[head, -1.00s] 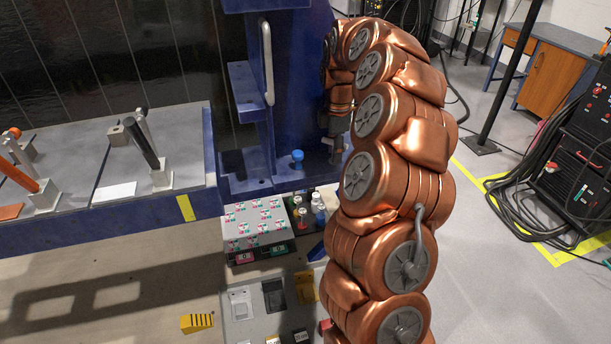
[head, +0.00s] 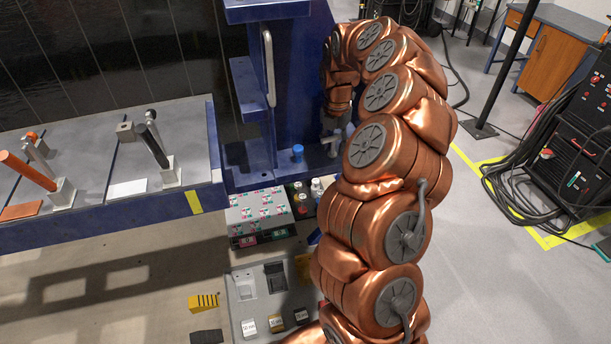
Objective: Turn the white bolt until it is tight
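My gripper (head: 331,143) is small and far off in the head view, pointing down over the blue ledge of the jig (head: 260,170), at the end of my copper arm. I cannot make out its fingers well enough to tell whether they are open or shut. A pale, whitish piece (head: 350,130) shows just right of the gripper, partly behind my arm; I cannot tell whether it is the white bolt or whether the gripper touches it. A blue bolt head (head: 298,153) stands upright on the ledge, left of the gripper.
A tray of coloured bolts (head: 303,200) and a white box with printed labels (head: 258,212) sit below the ledge. A grey panel with recesses (head: 245,310) is nearer. A table with lever clamps (head: 85,225) stands left. Cables (head: 520,195) lie on the floor at right.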

